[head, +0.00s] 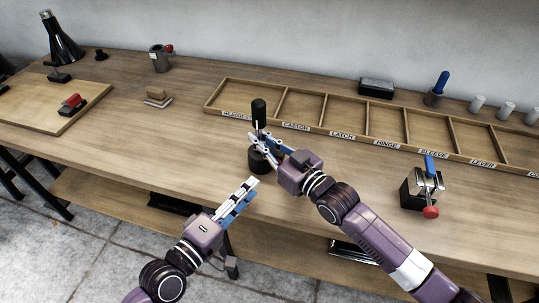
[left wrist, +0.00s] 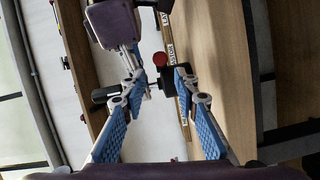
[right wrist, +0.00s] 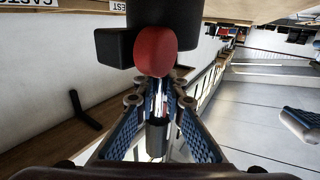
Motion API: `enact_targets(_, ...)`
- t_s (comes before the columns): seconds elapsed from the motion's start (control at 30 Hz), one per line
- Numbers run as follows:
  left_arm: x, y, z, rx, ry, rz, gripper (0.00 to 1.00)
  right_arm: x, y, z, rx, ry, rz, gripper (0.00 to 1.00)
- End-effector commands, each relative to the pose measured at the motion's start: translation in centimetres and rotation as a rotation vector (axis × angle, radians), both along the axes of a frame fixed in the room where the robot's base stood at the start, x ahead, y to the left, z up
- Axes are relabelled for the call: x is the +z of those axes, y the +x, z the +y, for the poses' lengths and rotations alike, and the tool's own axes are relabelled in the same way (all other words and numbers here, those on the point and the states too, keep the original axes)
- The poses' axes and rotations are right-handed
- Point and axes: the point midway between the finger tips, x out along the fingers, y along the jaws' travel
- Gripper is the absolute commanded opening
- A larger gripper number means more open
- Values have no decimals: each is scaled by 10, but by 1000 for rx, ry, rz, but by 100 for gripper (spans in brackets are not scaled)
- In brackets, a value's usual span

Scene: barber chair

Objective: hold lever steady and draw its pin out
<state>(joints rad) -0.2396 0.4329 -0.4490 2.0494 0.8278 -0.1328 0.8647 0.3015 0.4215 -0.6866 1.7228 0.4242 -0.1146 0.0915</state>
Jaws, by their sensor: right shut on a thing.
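The lever stands upright on the worktable with its black handle (head: 258,112) at the top and its dark base (head: 262,161) below. My right gripper (head: 257,139) is shut on the lever's metal shank (right wrist: 158,100), between handle and base. The red head of the pin (right wrist: 156,51) sticks out of the black base (right wrist: 118,48) in the right wrist view; it also shows in the left wrist view (left wrist: 160,59). In the head view it is hidden. My left gripper (head: 252,184) is open and empty, below and in front of the base, apart from the pin.
A long wooden tray (head: 330,133) with labelled compartments lies behind the lever. A fixture with a red ball (head: 431,212) and blue handle stands to the right. A mug (head: 158,60), small blocks (head: 157,98) and a board (head: 30,117) are at left. Table is clear around the base.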

Motion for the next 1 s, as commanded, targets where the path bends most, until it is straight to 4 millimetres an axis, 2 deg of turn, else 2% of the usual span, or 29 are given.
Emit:
enact_targets(0.07,1,-3,-5,6,-54,23,28,0,0,0,0,-1,1,0)
enact_targets(0.17,5,-9,-16,30,-224,94,28,0,0,0,0,-1,1,0)
enact_targets(0.27,11,-18,-30,75,-506,213,28,0,0,0,0,-1,1,0)
enact_targets(0.4,15,-29,-42,166,-965,405,28,0,0,0,0,-1,1,0)
enact_targets(0.6,4,-42,-47,301,-1491,616,28,0,0,0,0,-1,1,0)
enact_targets(0.7,-2,-47,-48,350,-1648,674,28,0,0,0,0,-1,1,0)
enact_targets(0.83,-7,-48,-49,381,-1745,704,28,0,0,0,0,-1,1,0)
enact_targets(1.0,-7,-29,-52,383,-1760,707,28,0,0,0,0,-1,1,0)
